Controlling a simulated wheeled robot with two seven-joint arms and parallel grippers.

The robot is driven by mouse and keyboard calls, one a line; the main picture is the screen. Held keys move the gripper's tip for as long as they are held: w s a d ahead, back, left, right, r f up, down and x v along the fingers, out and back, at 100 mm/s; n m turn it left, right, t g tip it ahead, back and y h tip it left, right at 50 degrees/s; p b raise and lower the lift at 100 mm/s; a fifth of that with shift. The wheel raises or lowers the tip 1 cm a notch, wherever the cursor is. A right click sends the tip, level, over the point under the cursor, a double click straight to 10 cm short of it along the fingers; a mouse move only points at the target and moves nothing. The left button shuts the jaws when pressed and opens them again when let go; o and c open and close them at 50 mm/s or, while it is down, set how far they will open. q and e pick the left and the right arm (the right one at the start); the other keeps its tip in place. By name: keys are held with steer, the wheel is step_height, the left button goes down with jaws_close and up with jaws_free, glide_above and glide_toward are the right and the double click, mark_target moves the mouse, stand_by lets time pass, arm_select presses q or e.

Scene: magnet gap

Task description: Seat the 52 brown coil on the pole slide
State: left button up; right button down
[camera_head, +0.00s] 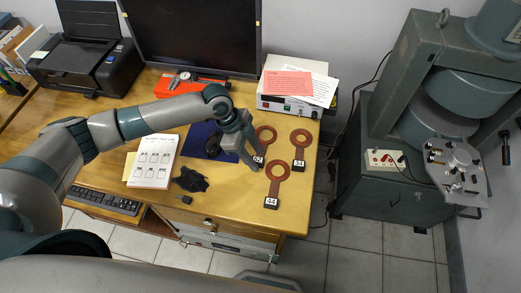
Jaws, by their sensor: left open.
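Three brown ring coils with tabs lie on the wooden desk. The coil whose tag seems to read 52 (267,130) is at the back left of the group, and its tag (258,160) is partly behind my gripper. My left gripper (252,163) is open, pointing down beside that tag; I cannot tell whether it touches it. A second coil (300,136) lies to the right, its tag perhaps 34. A third coil (277,169), tagged 44, lies nearer the front. The likely pole slide (455,165) is the grey plate on the large magnet at right. My right gripper is not in view.
A power supply with papers (288,104), a red box with a caliper (186,82), a monitor (195,30) and a printer (84,60) stand at the back. A floor gap separates desk and magnet (400,190).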

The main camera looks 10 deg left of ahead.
arm_select(q)
steer(key=shift+d+f, duration=0.2)
steer(key=shift+f, duration=0.25)
jaws_close()
steer(key=shift+r, duration=0.15)
